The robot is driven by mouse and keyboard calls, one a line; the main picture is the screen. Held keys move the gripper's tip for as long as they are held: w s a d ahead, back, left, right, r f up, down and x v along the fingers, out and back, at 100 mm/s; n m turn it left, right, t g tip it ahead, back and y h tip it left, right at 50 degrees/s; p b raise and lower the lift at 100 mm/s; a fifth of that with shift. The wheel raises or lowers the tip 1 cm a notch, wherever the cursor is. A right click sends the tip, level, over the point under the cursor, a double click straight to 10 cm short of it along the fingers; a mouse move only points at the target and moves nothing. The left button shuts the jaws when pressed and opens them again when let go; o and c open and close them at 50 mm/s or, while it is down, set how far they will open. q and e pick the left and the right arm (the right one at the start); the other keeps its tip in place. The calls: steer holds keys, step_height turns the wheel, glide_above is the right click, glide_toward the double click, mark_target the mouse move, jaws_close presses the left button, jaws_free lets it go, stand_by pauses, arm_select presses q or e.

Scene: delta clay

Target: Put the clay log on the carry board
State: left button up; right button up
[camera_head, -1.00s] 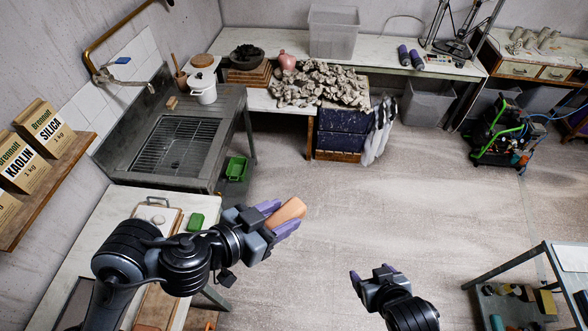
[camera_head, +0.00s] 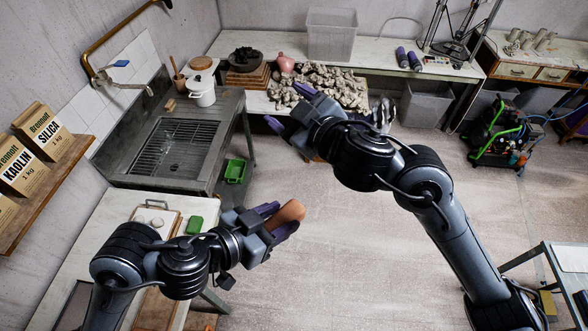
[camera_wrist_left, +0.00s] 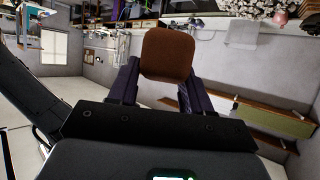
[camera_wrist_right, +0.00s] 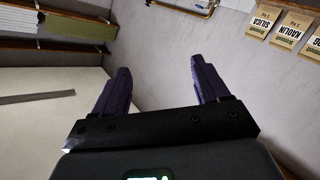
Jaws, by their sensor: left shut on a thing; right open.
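The clay log (camera_head: 291,211) is an orange-brown block. My left gripper (camera_head: 275,219) is shut on it and holds it in the air, to the right of the left table. In the left wrist view the log (camera_wrist_left: 167,54) sits between the purple fingers, its end facing the camera. My right gripper (camera_head: 288,107) is open and empty, high in the head view in front of the grey clay pile; its spread fingers (camera_wrist_right: 160,65) show in the right wrist view. A wooden board with a metal handle (camera_head: 174,219), perhaps the carry board, lies on the left table, partly behind my left arm.
The left table (camera_head: 117,213) also holds a green block (camera_head: 195,225). A sink (camera_head: 175,148) stands behind it, with a green bin (camera_head: 235,171) on the floor. Open floor (camera_head: 330,260) lies between my arms. A table (camera_head: 570,256) stands at right.

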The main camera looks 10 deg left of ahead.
steer(key=s+a+r+n+g+y, duration=0.2)
steer(key=s+a+r+n+g, duration=0.15)
steer(key=a+n, duration=0.3)
steer(key=s+a+f+n+g+h, duration=0.2)
steer(key=s+a+f+n+g, duration=0.2)
steer(key=s+a+n+g, duration=0.15)
steer(key=n+g+h, duration=0.2)
steer(key=g+h, duration=0.1)
steer(key=h, duration=0.7)
glide_above(294, 204)
step_height(294, 204, down, 5)
steer(key=shift+r, duration=0.15)
step_height(294, 204, down, 11)
steer(key=shift+f, duration=0.1)
